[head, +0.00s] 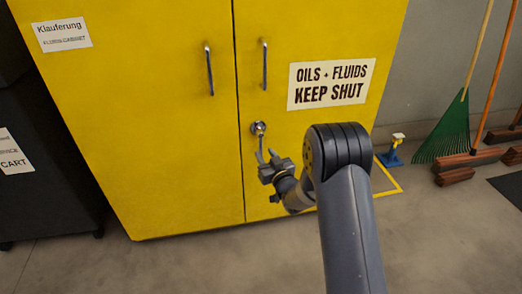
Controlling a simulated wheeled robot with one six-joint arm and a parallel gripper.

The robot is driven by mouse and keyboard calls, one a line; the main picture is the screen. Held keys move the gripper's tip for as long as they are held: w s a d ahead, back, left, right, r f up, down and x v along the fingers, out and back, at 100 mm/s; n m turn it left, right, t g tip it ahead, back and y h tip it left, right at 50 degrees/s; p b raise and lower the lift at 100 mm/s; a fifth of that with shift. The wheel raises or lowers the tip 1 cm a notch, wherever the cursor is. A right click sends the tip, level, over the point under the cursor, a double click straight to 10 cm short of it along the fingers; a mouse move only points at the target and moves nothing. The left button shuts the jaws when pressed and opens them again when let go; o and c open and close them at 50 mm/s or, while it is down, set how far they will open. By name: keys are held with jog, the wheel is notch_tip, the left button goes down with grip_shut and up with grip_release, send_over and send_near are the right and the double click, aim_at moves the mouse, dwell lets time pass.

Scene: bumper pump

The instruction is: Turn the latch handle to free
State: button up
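The latch handle (259,129) is a small silver round boss on the yellow cabinet's right door, close to the seam between the doors. A thin lever appears to hang down from it. My gripper (266,155) is just below the boss, at the lever's lower end. Its two fingers look apart and point up toward the lever. I cannot tell whether they touch it or stand in front of it. The lever's lower end is partly hidden by the fingers. The yellow cabinet (170,160) has both doors closed, with two dark pull handles (210,72) above the latch.
A dark cart (45,150) stands left of the cabinet. To the right are a blue jack-like stand (390,153), a green rake (445,135) and several reddish-brown brooms (466,158) near the wall. Floor in front of the cabinet is clear.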

aim_at(261, 149)
jog(key=shift+b+x, duration=0.4)
jog(key=shift+x, duration=2.1)
grip_shut()
